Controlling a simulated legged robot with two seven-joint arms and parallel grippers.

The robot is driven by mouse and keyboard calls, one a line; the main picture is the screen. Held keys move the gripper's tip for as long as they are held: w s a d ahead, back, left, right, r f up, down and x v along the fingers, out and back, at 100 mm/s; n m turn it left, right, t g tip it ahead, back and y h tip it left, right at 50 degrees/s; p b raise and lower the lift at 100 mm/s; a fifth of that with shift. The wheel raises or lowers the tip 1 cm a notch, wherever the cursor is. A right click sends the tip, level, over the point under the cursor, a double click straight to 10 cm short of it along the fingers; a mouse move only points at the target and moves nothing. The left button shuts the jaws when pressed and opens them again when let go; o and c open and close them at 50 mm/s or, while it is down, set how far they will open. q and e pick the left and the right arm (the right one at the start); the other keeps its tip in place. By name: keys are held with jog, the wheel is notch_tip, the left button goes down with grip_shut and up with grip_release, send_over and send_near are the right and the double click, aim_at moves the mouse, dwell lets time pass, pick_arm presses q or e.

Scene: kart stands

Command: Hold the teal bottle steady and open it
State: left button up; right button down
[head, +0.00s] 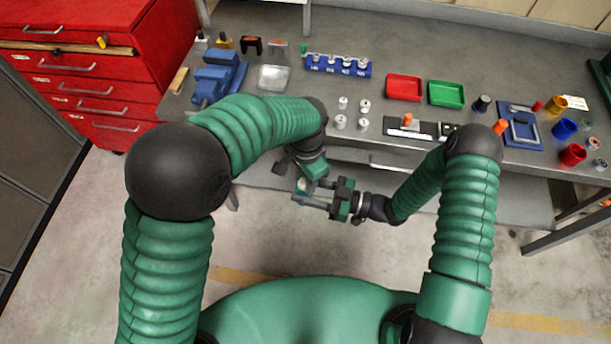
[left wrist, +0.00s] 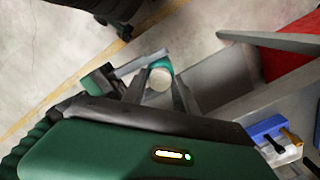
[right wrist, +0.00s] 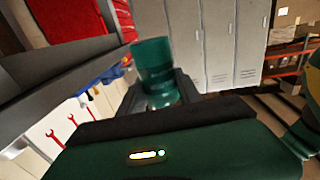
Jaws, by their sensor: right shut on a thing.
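The teal bottle (right wrist: 153,62) stands out between the fingers of my right gripper (right wrist: 160,92) in the right wrist view, and that gripper is shut on it. In the left wrist view its pale round end (left wrist: 160,79) shows with a teal rim. The fingers of my left gripper (left wrist: 158,92) are spread on either side of that end; I cannot tell whether they touch it. In the head view my left gripper (head: 304,179) and right gripper (head: 310,192) meet in front of the workbench, and little of the bottle (head: 302,186) shows.
The grey workbench (head: 280,110) lies beyond the grippers. It carries a blue vise (head: 216,78), several white-grey cylinders (head: 341,122), a red tray (head: 404,88) and a green tray (head: 446,94). A red drawer cabinet (head: 95,65) is at the left. Open floor lies below the grippers.

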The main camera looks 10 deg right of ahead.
pick_arm(q)
grip_shut()
jog(key=shift+o, duration=2.1)
grip_release()
notch_tip(320, 180, up, 8)
jog(key=shift+d, duration=0.1)
jog(key=shift+c, duration=0.4)
notch_tip(320, 180, down, 8)
grip_shut()
